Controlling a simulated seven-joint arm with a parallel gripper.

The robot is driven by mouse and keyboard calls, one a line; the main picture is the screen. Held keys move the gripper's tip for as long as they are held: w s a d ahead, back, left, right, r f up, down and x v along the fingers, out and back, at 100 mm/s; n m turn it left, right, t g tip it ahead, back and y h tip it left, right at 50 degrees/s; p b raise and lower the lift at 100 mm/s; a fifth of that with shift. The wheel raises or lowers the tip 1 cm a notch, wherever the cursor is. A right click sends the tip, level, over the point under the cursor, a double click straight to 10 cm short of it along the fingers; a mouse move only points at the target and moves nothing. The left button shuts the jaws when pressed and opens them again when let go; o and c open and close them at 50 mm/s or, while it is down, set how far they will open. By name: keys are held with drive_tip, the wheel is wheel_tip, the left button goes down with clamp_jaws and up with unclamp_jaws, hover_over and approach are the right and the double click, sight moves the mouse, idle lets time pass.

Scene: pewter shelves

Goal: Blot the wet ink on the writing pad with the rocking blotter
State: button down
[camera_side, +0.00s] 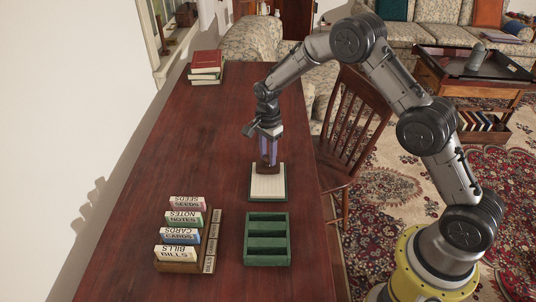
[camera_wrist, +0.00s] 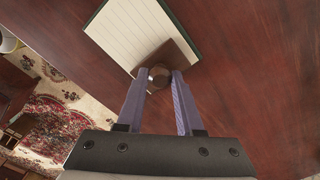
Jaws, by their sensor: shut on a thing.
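The writing pad (camera_side: 268,186) lies on the dark red desk, a cream lined sheet on a green-edged base. It also shows at the top of the wrist view (camera_wrist: 125,32). The brown rocking blotter (camera_wrist: 177,54) has a round knob between my fingers. In the side view the blotter (camera_side: 264,165) is at the pad's far edge, just below my fingertips. My gripper (camera_side: 268,155), with purple fingers, points down and is shut on the blotter's knob (camera_wrist: 159,77). I cannot tell whether the blotter touches the paper. No ink marks can be made out on the visible sheet.
A green compartment tray (camera_side: 267,263) stands in front of the pad. A wooden rack with labelled cards (camera_side: 184,253) is at its left. Stacked books (camera_side: 205,66) lie at the desk's far end. A wooden chair (camera_side: 352,130) stands at the right edge. The desk left of the pad is clear.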

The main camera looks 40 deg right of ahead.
drive_tip(key=shift+r, duration=3.5)
